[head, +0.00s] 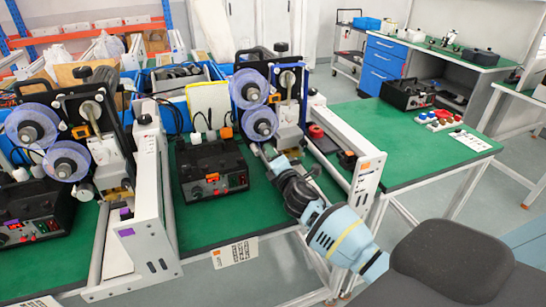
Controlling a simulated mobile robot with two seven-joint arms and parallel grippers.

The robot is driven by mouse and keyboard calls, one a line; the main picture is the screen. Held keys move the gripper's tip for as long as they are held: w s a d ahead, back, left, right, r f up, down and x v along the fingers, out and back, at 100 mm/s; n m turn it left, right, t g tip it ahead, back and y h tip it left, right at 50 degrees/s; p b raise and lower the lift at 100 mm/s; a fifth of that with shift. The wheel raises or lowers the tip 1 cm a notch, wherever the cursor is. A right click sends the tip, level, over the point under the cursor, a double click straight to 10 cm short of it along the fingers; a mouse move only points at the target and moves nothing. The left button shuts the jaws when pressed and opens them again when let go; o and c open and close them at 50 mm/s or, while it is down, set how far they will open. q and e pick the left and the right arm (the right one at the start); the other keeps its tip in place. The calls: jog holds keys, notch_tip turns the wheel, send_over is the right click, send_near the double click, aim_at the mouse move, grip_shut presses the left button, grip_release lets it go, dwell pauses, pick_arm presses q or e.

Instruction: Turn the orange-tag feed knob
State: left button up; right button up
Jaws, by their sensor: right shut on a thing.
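The orange-tag machine stands in the middle of the head view, with two clear blue-rimmed reels (250,90) and a white end plate (368,180) that bears an orange tag (364,166). My right gripper (272,156) reaches in from the lower right to the low front of this machine, just below and right of the lower reel. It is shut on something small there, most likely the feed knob. The knob itself is hidden by the gripper and wrist, so its turn cannot be seen. My left gripper is out of view.
A black control box (213,172) sits left of my right gripper on the green bench (210,225). A similar purple-tag machine (126,232) stands to the left. A green table (420,150) with a black box and small coloured parts is at right.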

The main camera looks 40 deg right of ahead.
jog(key=o, duration=1)
jog(key=shift+c, duration=0.2)
jog(key=v, duration=0.7)
jog(key=shift+s, duration=0.4)
